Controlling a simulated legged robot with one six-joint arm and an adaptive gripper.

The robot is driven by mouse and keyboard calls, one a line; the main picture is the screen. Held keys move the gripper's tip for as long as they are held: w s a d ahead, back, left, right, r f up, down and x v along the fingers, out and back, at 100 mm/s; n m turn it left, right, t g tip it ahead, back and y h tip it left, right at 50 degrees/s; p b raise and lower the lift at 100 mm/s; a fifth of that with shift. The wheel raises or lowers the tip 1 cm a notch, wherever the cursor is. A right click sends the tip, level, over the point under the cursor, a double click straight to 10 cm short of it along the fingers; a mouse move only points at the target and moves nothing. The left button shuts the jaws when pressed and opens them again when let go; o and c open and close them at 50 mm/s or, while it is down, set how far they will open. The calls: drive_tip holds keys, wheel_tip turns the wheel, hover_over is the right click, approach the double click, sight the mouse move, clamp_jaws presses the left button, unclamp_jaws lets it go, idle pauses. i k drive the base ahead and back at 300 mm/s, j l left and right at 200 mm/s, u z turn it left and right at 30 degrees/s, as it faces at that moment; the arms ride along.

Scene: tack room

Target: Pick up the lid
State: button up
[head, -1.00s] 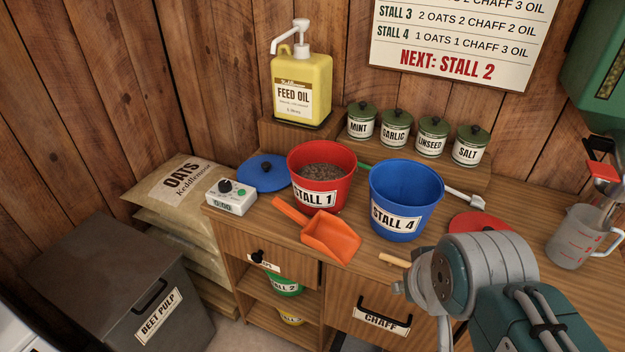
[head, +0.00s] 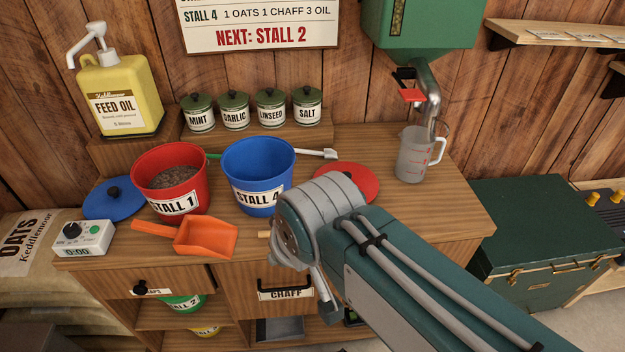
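Two loose flat lids with dark knobs lie on the wooden counter. The blue lid (head: 108,203) is at the left, partly behind the red bucket. The red lid (head: 357,178) is right of the blue bucket, and my arm covers its front left part. My arm reaches in from the lower right, with its rounded grey joint over the counter front, close before the red lid.
Red bucket (head: 170,178) with feed and blue bucket (head: 257,177) stand mid-counter. Orange scoop (head: 206,237), timer (head: 82,239) and oil jug (head: 120,95) are left. Measuring jug (head: 415,155) stands under the green dispenser. The counter's right end is clear; a green trunk (head: 545,235) stands beyond.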

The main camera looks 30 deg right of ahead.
sight(365, 178)
drive_tip(key=i+l+z, duration=0.1)
drive_tip(key=l+z, duration=0.15)
drive_tip(key=z, duration=0.2)
drive_tip(key=i+l+z, duration=0.15)
drive_tip(key=z, duration=0.3)
